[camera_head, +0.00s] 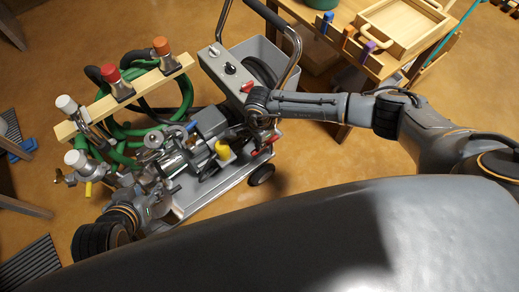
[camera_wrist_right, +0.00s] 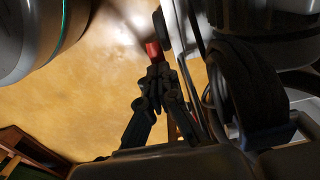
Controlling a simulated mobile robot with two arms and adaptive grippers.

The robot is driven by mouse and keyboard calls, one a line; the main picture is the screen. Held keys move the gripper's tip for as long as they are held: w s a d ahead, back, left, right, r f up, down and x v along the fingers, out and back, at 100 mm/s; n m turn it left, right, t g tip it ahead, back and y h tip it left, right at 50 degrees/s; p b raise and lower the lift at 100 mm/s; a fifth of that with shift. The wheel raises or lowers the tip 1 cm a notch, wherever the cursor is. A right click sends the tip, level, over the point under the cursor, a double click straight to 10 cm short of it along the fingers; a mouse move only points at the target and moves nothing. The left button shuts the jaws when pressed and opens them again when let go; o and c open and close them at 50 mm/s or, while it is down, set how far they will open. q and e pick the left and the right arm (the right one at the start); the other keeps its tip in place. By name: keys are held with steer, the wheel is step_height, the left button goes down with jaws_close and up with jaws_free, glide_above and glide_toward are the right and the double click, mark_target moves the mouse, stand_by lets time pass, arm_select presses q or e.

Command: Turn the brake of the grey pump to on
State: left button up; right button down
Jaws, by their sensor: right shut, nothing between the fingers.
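The grey pump (camera_head: 207,122) sits on a wheeled cart (camera_head: 190,198) in the middle of the head view. A red-ended lever (camera_head: 261,152) shows low on the cart's right side, above a black wheel (camera_head: 261,175). My right gripper (camera_head: 268,136) points down beside it. In the right wrist view my right gripper (camera_wrist_right: 157,78) is shut and empty, with a red piece (camera_wrist_right: 152,50) just beyond its fingertips; whether they touch I cannot tell. My left gripper (camera_head: 158,180) is over the cart's near left part, its fingers lost among the metal fittings. The brake's marking is not readable.
A grey control box (camera_head: 228,70) with a black knob and a red switch stands behind the pump, under a curved handle. A wooden bar (camera_head: 135,94) with taps and green hoses is at left. A wooden table (camera_head: 355,50) with a tray is at upper right.

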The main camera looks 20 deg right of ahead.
mark_target(266, 145)
steer(key=shift+f+b, duration=0.4)
steer(key=shift+f, duration=0.1)
steer(key=shift+d+f+b, duration=0.15)
steer(key=shift+f+b, duration=0.25)
steer(key=shift+f, duration=0.1)
steer(key=shift+w+f+b, duration=0.1)
steer(key=shift+f+b, duration=0.3)
steer(key=shift+f, duration=0.05)
arm_select(q)
steer(key=w+d+r+t+h, duration=0.2)
steer(key=w+d+r+t, duration=0.2)
steer(key=w+r+t, duration=0.4)
steer(key=shift+w+r+t+h+b, duration=0.3)
steer(key=shift+w+r+b, duration=0.15)
steer(key=shift+r, duration=1.2)
arm_select(e)
steer(key=shift+d+f, duration=0.1)
steer(key=shift+f, duration=0.3)
